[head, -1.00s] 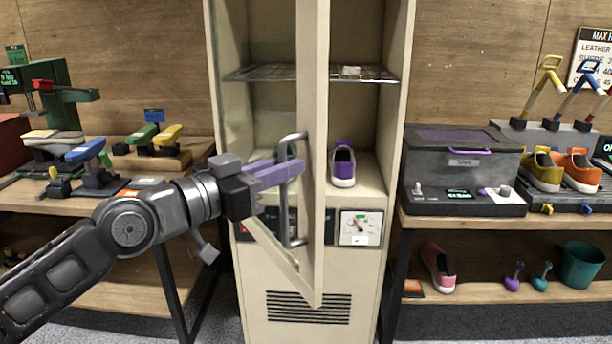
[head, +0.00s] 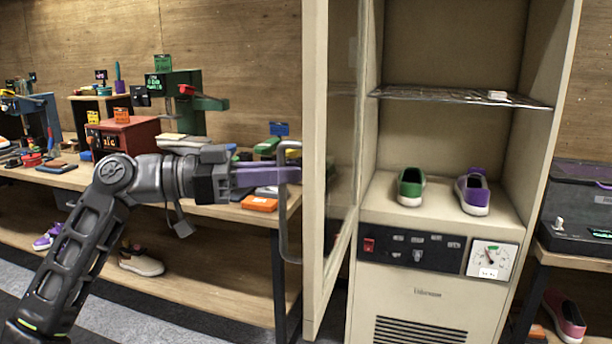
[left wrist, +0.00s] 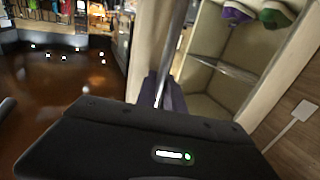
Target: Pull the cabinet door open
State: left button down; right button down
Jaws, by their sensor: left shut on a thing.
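The cream cabinet (head: 435,305) stands right of centre in the head view. Its glass-paned door (head: 316,200) is swung wide open on the left side, seen nearly edge-on. A grey bar handle (head: 283,225) is fixed to the door. My left gripper (head: 287,176), with purple fingers, is shut on the upper part of this handle. In the left wrist view the handle bar (left wrist: 172,50) runs up from between the fingers, which are partly hidden by the gripper body. My right gripper is not in view.
Inside the cabinet are a green shoe (head: 410,187), a purple shoe (head: 473,192) and a wire shelf (head: 455,97). A wooden workbench (head: 215,212) with tools stands left, behind my arm. A dark box (head: 580,212) stands right of the cabinet.

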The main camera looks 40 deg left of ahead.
pick_arm(q)
jog(key=shift+a, duration=0.15)
jog(key=c, duration=1.5)
grip_release()
jog(key=shift+o, duration=0.2)
jog(key=v, duration=0.7)
jog(key=shift+s+a, duration=0.2)
jog(key=shift+s, duration=0.15)
jog(key=shift+r, duration=0.1)
